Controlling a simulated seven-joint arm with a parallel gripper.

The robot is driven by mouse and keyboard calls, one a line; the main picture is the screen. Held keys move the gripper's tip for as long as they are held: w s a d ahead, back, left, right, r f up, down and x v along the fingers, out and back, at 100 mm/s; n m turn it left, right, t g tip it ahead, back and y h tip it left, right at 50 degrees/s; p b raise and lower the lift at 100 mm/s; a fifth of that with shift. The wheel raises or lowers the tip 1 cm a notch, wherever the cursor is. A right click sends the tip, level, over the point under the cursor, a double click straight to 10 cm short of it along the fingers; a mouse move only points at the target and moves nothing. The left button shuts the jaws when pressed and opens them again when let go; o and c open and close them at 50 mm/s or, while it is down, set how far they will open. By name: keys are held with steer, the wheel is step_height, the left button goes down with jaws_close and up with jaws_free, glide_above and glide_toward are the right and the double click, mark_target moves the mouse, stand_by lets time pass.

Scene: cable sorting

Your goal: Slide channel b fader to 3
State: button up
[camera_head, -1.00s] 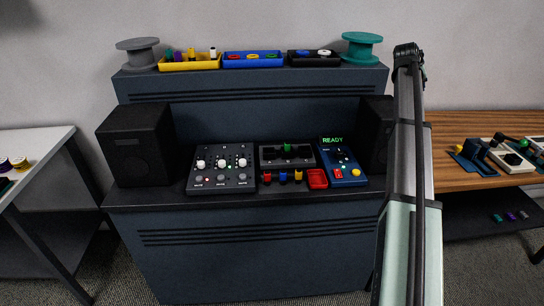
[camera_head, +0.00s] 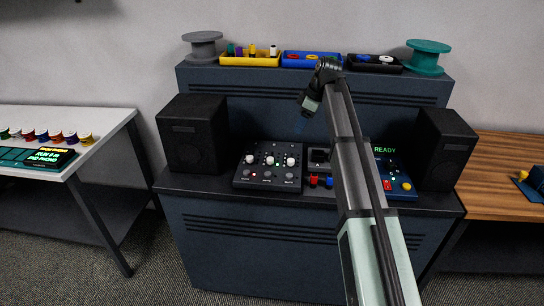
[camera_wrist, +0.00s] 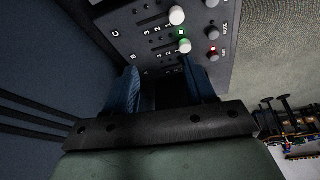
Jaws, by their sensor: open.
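The mixer (camera_head: 243,181) is a dark box with three white fader knobs in a row; the middle one (camera_head: 270,161) sits between the other two, but the channel letters are too small to read here. In the wrist view the mixer panel (camera_wrist: 140,18) fills the top, with a letter C and number marks.
Black speakers stand left (camera_head: 192,135) and right (camera_head: 445,149) of the console. A blue device (camera_head: 393,166) reading READY is partly behind my arm. Yellow (camera_head: 250,61), blue (camera_head: 311,61) and black (camera_head: 375,65) trays and two spools line the shelf above.

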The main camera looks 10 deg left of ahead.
mark_target(270, 158)
steer(key=a+f, duration=0.3)
steer(key=f, duration=0.1)
steer(key=s+a+f+n, duration=0.1)
steer(key=a+f, duration=0.2)
steer(key=f, duration=0.2)
steer(key=s+a+f+n+g, duration=0.1)
steer(key=a+f, duration=0.3)
steer(key=shift+s+f+y, duration=0.15)
steer(key=shift+s+y, duration=0.1)
steer(key=shift+y, duration=0.05)
steer(key=shift+c, duration=0.3)
jaws_close()
